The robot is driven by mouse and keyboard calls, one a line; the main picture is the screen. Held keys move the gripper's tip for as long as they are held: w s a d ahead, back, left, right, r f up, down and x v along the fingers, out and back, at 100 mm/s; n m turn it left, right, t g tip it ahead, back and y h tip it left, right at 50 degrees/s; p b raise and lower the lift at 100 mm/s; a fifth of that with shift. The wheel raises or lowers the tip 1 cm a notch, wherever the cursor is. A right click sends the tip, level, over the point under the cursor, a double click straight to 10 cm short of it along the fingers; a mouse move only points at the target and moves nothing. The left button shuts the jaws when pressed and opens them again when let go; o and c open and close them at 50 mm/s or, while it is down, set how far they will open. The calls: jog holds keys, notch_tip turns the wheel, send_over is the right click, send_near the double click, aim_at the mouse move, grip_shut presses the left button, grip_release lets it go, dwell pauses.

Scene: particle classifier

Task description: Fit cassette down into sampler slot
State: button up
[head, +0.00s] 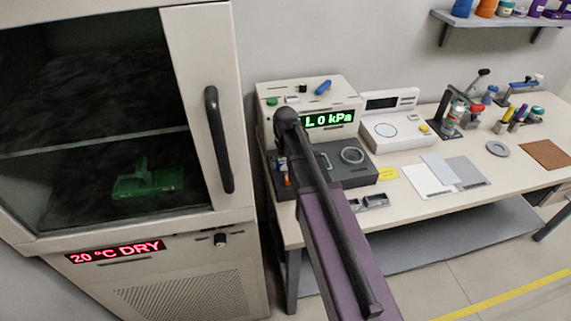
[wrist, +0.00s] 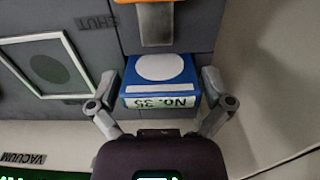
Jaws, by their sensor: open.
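In the wrist view a blue cassette (wrist: 170,92) with a white disc on its top and a "No. 35" label on its near face sits at the sampler's dark grey deck (wrist: 95,60). My gripper (wrist: 160,84) is open, with one finger on each side of the cassette. Whether the fingers touch it, and how deep it sits, I cannot tell.
An orange-handled metal latch (wrist: 155,22) lies just beyond the cassette, near "SHUT" lettering. A pale square frame (wrist: 68,45) is to the left. In the head view a glass-fronted cabinet (head: 240,130) stands left of the bench; a white balance (head: 398,133) stands right of the sampler.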

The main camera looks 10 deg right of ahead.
jog(key=shift+r+p, duration=5.6)
jog(key=shift+r, duration=0.05)
jog(key=s, duration=1.6)
jog(key=shift+a, duration=0.2)
